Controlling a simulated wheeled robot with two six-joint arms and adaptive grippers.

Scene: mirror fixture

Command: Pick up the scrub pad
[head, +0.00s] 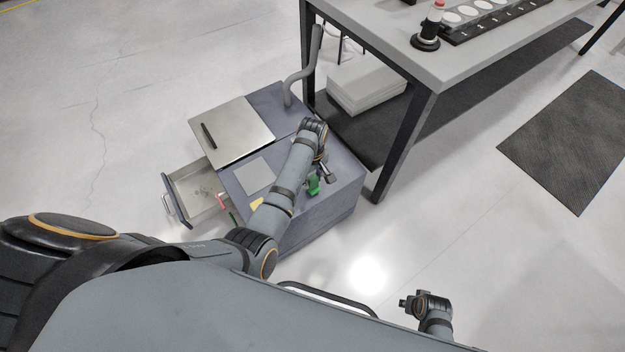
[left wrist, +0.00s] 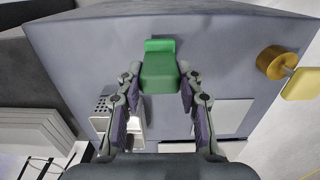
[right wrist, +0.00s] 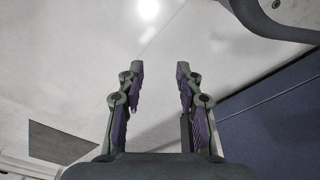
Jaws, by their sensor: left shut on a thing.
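The green scrub pad (left wrist: 160,72) sits between the two fingers of my left gripper (left wrist: 160,88) in the left wrist view, with a brighter green end beyond them. My left gripper is shut on it. In the head view the scrub pad (head: 313,186) shows at the gripper's tip, over the blue-grey top of the cart (head: 340,178). I cannot tell whether it touches the cart top. My right gripper (right wrist: 158,75) is open and empty in the right wrist view, its fingers apart over the floor, well away from the cart.
The cart has an open drawer (head: 195,192) at the left, a metal lid (head: 235,130) and a grey plate (head: 254,175). A yellow piece (left wrist: 300,84) and a brass cylinder (left wrist: 270,62) are near the cart's edge. A workbench (head: 450,50) stands behind right.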

